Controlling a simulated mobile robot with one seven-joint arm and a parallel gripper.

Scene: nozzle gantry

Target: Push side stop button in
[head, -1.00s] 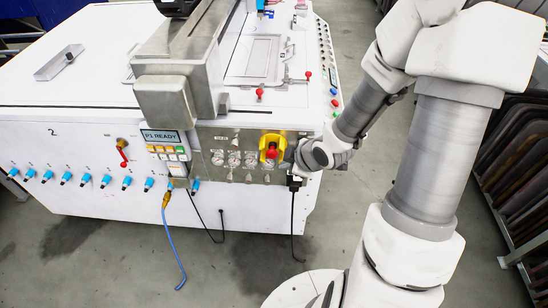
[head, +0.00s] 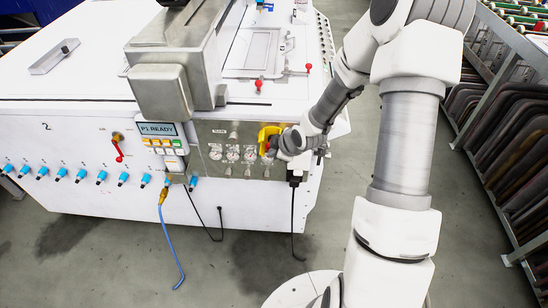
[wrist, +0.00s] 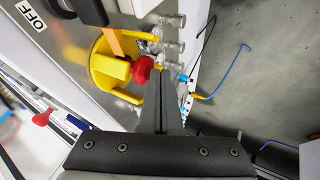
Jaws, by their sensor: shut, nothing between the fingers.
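The side stop button is a red knob (wrist: 143,69) on a yellow housing (wrist: 108,70), mounted on the white machine's front panel. In the head view the yellow housing (head: 265,135) shows at the panel's right end, and my gripper hides most of the red knob. My gripper (head: 277,144) is in front of the housing, coming from the right. In the wrist view my gripper's fingers (wrist: 160,78) are shut and empty, with their tips right beside the red knob. I cannot tell whether they touch it.
Gauges (head: 232,154) line the panel left of the housing. A lit display (head: 158,129) reads "P1 READY". A red-handled valve (head: 117,147) and several blue-tipped fittings are farther left. A black cable (head: 293,215) hangs below. A rack (head: 505,130) stands at the right.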

